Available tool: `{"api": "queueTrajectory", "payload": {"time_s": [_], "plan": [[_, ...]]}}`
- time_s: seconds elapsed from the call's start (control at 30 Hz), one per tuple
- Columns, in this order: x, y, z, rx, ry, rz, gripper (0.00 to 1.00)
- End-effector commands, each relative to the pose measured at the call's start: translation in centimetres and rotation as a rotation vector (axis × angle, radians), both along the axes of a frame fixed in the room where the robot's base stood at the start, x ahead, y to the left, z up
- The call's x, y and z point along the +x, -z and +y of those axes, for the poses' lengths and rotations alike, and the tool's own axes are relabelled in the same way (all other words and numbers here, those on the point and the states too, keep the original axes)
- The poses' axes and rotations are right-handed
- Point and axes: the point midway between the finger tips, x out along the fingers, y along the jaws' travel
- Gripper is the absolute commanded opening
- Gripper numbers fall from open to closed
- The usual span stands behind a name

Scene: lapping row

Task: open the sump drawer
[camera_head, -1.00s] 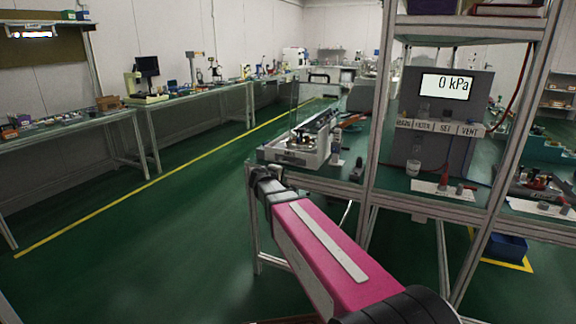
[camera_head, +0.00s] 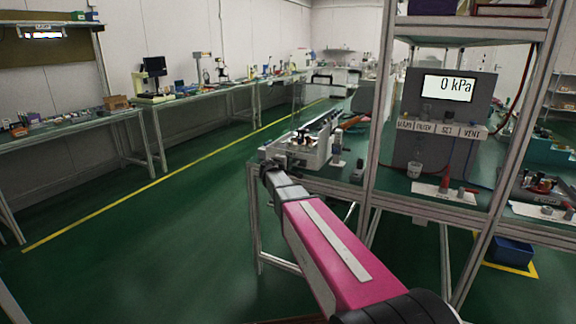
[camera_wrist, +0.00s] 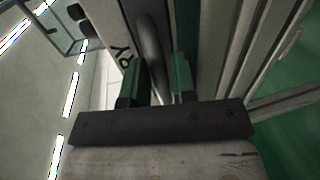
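In the wrist view, a grey curved bar handle (camera_wrist: 150,48) stands out from a pale front panel (camera_wrist: 108,22) with dark lettering, only partly readable. My gripper (camera_wrist: 160,82) has its two green fingers on either side of this bar. The gap looks narrow and the bar seems to fill most of it, but I cannot tell whether the fingers press on it. In the head view, my gripper (camera_head: 272,170) is at the left front of the white bench machine (camera_head: 308,150). My wrist partly covers the machine's near side, so the drawer front is hidden there.
A metal frame post (camera_head: 380,120) rises right of the machine. A grey unit with a "0 kPa" display (camera_head: 448,87) stands farther right. Another bench (camera_head: 80,128) runs along the left wall. The green floor (camera_head: 150,235) between is clear.

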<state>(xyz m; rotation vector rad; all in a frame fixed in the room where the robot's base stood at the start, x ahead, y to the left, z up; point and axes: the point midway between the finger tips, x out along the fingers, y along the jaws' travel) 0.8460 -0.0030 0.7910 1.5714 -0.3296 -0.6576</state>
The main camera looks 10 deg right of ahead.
Motion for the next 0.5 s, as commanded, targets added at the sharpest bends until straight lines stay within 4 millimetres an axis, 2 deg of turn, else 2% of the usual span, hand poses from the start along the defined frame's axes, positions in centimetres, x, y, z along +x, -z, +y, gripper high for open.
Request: {"api": "queueTrajectory", "payload": {"time_s": [0.37, 0.43, 0.5], "plan": [[0.37, 0.12, -0.30, 0.000, 0.000, 0.000, 0.25], [0.37, 0.12, -0.30, 0.000, 0.000, 0.000, 0.02], [0.36, 0.12, -0.29, 0.000, 0.000, 0.000, 0.00]]}}
